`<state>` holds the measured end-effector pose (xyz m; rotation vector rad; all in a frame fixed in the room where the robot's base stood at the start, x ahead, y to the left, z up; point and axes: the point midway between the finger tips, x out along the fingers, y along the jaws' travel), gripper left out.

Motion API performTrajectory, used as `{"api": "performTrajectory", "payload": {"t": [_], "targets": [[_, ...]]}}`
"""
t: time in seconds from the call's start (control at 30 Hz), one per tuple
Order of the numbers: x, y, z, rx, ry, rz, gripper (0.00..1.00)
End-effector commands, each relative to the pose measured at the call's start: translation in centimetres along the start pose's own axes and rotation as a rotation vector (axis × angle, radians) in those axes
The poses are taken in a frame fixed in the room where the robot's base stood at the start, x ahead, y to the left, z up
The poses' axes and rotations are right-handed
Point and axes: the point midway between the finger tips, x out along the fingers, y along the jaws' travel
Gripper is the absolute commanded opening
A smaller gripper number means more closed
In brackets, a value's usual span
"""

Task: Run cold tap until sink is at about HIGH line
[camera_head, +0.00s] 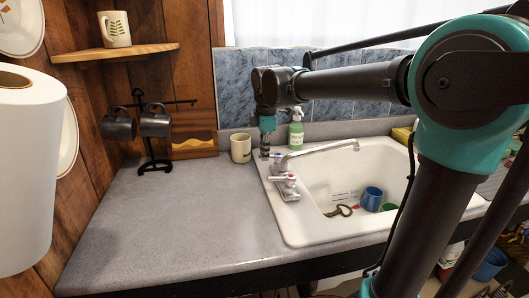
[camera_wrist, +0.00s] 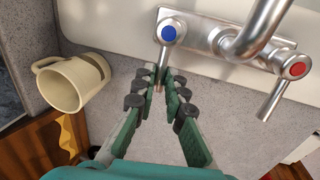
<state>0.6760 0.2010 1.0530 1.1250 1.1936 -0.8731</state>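The white sink (camera_head: 292,225) is set in the counter; water inside cannot be made out, nor can a HIGH line. A pale marking (camera_head: 345,196) shows on its inner wall. The chrome faucet (camera_head: 318,149) reaches over the basin. In the wrist view, the blue-capped cold tap handle (camera_wrist: 168,33) points its lever down toward my gripper (camera_wrist: 164,78). My fingers are a little apart, on either side of the lever's end; contact cannot be judged. The red-capped hot handle (camera_wrist: 298,69) is to the right. In the head view my gripper (camera_head: 266,143) is at the faucet's far-left end.
A cream mug (camera_head: 240,148) stands left of my gripper, and shows tipped in the wrist view (camera_wrist: 70,84). A green soap bottle (camera_head: 296,130) stands behind the faucet. A blue cup (camera_head: 371,199) and other items lie in the basin. The left counter (camera_head: 175,225) is clear.

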Motion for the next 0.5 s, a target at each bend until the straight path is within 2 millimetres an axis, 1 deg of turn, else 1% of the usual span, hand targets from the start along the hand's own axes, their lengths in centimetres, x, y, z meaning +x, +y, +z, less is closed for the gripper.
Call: {"api": "performTrajectory", "payload": {"t": [0.5], "targets": [[0.0, 0.07, -0.02, 0.013, -0.003, 0.0, 0.0]]}}
